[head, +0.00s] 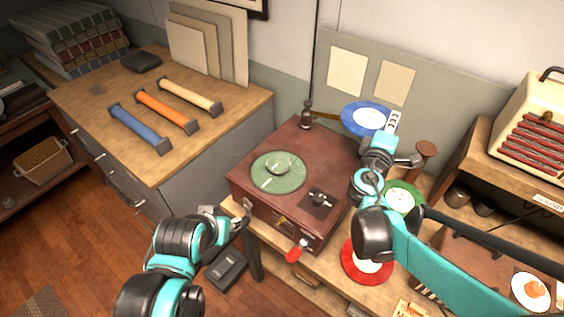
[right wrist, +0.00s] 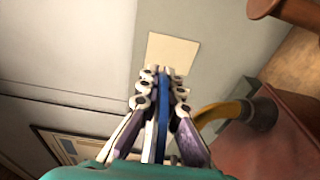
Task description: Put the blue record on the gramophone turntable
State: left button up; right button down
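The blue record (head: 361,119) with a pale label is up in the air above the back right corner of the gramophone (head: 257,211). My right gripper (head: 390,124) is shut on its right edge. In the right wrist view the blue record (right wrist: 163,125) shows edge-on as a thin blue strip between the fingers of the right gripper (right wrist: 162,78). The green turntable (head: 276,173) on top of the brown gramophone box is bare. My left gripper (head: 238,224) is low at the gramophone's front left side, apart from the record; its fingers are too small to judge.
A green record (head: 406,193) and a red record (head: 352,262) lie right of the gramophone. A dark-based post (head: 305,114) stands at its back corner, and a red crank knob (head: 293,255) sticks out in front. The wooden counter (head: 228,112) on the left holds three coloured bars.

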jog(key=s+a+f+n+t+y, duration=0.1)
jog(key=s+a+f+n+y, duration=0.2)
jog(key=a, duration=0.4)
jog(key=s+a+f+n+t+y, duration=0.1)
jog(key=s+a+y, duration=0.3)
jog(key=a, duration=0.2)
jog(key=b, duration=0.5)
send_over(298, 168)
jog(key=shift+n, duration=0.3)
notch_tip(298, 168, down, 7)
jog(key=shift+r, duration=0.15)
jog(key=shift+a, duration=0.1)
notch_tip(298, 168, down, 4)
jog(key=b, duration=0.2)
jog(key=shift+b, duration=0.3)
jog(key=shift+w, duration=0.1)
